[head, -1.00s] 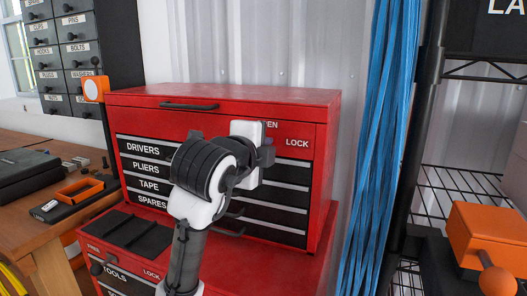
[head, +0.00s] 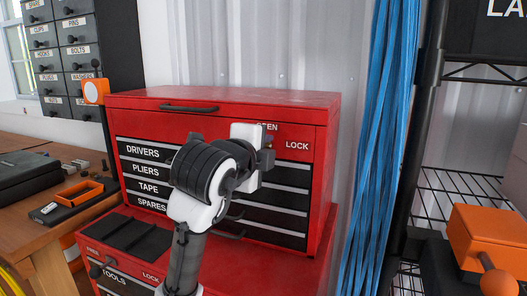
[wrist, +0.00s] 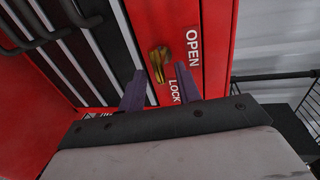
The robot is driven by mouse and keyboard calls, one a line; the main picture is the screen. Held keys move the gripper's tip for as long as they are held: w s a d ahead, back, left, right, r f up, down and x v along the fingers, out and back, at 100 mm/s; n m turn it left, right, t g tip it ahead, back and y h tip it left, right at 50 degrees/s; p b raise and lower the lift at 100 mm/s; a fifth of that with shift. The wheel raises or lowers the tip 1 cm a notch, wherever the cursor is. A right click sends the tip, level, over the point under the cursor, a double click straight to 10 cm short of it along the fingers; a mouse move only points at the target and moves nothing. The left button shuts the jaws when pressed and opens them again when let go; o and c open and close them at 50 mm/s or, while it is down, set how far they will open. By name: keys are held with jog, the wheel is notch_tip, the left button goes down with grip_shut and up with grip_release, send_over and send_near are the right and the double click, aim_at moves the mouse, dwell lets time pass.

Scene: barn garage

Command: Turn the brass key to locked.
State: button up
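The brass key (wrist: 158,58) sits in the front of the red tool chest (wrist: 218,45), beside the words OPEN (wrist: 193,47) and LOCK (wrist: 175,92). In the wrist view its narrow grip runs roughly up and down the picture. My gripper (wrist: 158,76) is open, with one dark finger to each side of the key's lower end. I cannot tell whether either finger touches it. In the head view my gripper (head: 266,158) is at the chest's upper right front, below the partly hidden OPEN label and left of LOCK (head: 297,145). My arm hides most of the key there.
Labelled drawers with dark handles lie left of the lock. The chest stands on a red lower cabinet (head: 285,270). Blue cables (head: 380,130) hang close on the right, before a wire shelf (head: 455,185). A wooden bench (head: 30,225) is at left.

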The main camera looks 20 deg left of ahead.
jog(key=s+r+b, duration=0.2)
jog(key=s, duration=1.1)
jog(key=shift+s+a+r, duration=0.2)
jog(key=shift+s+r, duration=0.05)
jog(key=shift+r, duration=0.1)
jog(key=shift+r, duration=0.1)
